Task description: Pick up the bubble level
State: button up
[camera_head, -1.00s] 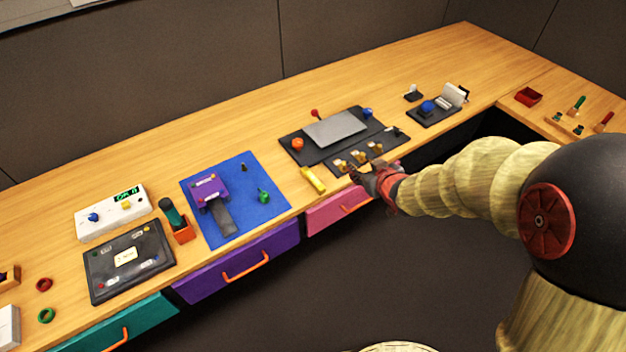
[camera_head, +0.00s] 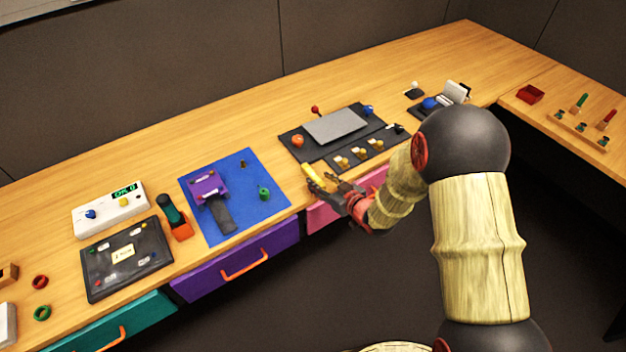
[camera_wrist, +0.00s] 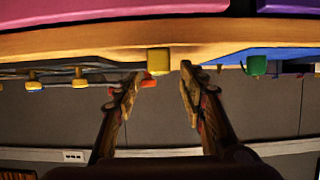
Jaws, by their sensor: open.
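The bubble level is a small yellow bar (camera_head: 314,176) lying near the front edge of the table, left of the black panel. My gripper (camera_head: 322,187) is at its near end, with the fingers open and partly hiding it. In the wrist view, which appears upside down, the level (camera_wrist: 158,61) shows end-on as a yellow block just ahead of the gap between my open fingertips (camera_wrist: 162,74), nearer the left finger. No grip on it shows.
A blue mat (camera_head: 240,174) with a purple device and a green item (camera_head: 263,193) lies left. Pink (camera_head: 322,215) and purple (camera_head: 270,247) drawers sit below the table edge.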

aim_at(313, 177)
jog(key=x, duration=0.2)
jog(key=shift+w+a+f, duration=0.15)
jog(key=shift+w+f, duration=0.05)
jog(key=shift+w, duration=0.05)
jog(key=shift+r, duration=0.1)
grip_shut()
dwell(0.3)
